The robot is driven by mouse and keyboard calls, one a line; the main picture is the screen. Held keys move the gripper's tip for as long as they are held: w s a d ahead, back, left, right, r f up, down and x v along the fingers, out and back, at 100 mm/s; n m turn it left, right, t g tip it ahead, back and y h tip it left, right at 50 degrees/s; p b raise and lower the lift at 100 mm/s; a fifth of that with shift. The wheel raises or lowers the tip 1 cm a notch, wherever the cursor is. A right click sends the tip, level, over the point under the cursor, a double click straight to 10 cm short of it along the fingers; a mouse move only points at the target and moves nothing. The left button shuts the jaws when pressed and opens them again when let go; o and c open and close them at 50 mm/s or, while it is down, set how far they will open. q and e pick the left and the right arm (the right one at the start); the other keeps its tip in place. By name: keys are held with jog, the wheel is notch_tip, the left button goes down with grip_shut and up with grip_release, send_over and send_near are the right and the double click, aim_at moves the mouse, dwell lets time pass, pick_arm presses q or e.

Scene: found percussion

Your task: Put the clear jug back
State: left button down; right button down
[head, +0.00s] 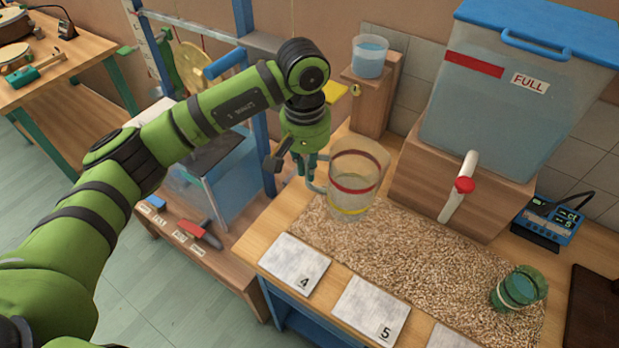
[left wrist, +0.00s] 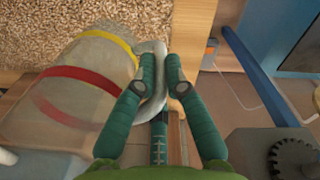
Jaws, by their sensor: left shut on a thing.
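The clear jug (head: 353,187), with a red band near its upper part and a yellow band lower down, is at the left end of the speckled mat (head: 430,258). It looks about upright in the head view; whether its base touches the mat I cannot tell. My left gripper (head: 308,172) is on the jug's left side, with its fingers shut on the handle. In the left wrist view the green fingers (left wrist: 161,75) close around the pale handle, and the jug (left wrist: 75,88) fills the left side. My right gripper is not in view.
A large water tank (head: 515,105) with a white spout and red tap (head: 464,185) stands behind on a wooden block. A small water cup (head: 370,62) sits on a wooden stand. White numbered tiles (head: 293,262) line the front edge.

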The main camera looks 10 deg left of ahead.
aim_at(308, 184)
pick_arm(q)
jog(key=shift+f, duration=0.85)
notch_tip(308, 184, down, 3)
jog(key=shift+f+p, duration=0.2)
jog(key=shift+p, duration=0.7)
jog(key=shift+f, duration=0.45)
jog(key=shift+f, duration=0.2)
jog(key=c, duration=1.3)
grip_release()
